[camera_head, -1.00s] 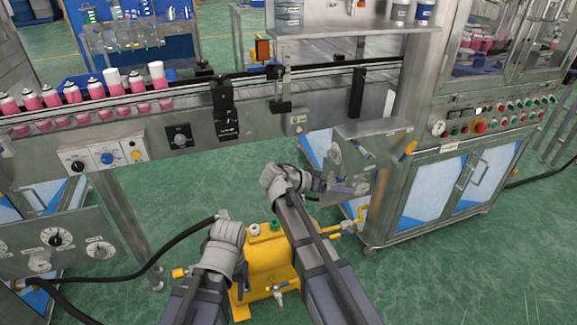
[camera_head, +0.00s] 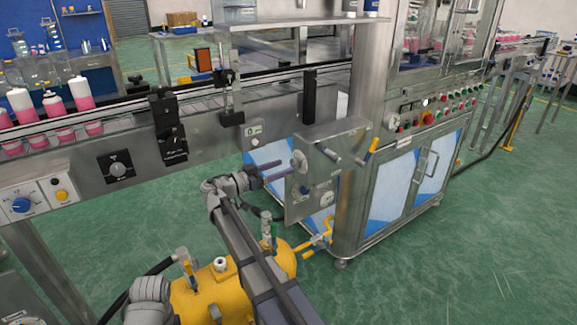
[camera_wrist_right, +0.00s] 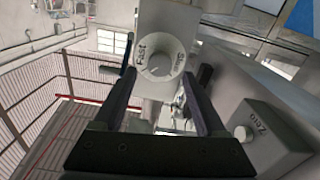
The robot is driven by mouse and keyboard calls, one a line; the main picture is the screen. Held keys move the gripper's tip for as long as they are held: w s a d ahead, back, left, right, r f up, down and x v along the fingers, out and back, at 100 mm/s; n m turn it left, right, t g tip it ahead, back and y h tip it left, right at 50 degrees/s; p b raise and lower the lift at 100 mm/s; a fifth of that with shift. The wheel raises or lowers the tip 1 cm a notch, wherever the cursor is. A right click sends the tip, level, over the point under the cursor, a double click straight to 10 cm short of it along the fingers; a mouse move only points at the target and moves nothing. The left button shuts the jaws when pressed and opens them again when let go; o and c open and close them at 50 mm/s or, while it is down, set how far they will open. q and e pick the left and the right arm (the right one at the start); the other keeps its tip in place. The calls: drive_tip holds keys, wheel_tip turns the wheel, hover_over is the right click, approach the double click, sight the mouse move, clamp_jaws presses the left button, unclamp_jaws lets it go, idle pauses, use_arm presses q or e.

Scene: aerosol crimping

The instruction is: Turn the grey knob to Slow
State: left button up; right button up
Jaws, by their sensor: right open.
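The grey knob (camera_wrist_right: 160,66) is in the right wrist view, in the middle of a pale round dial marked "Fast" on its left and "Slow" on its right. In the head view its round dial (camera_head: 299,161) is on the near side of a metal control box. My right gripper (camera_head: 273,174) is open, its two dark fingers pointing at the dial. In the right wrist view the fingers (camera_wrist_right: 159,100) stand apart below and on both sides of the knob, and it looks free between them. My left gripper is not visible; only part of my left arm shows at bottom left.
A box marked "Zero" (camera_wrist_right: 272,135) with a small knob is right of my right fingers. A yellow tank (camera_head: 215,292) stands below my arm. The conveyor (camera_head: 110,115) runs behind.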

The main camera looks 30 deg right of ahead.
sight(293, 163)
drive_tip(key=shift+w+d, duration=0.15)
drive_tip(key=shift+d, duration=1.9)
clamp_jaws()
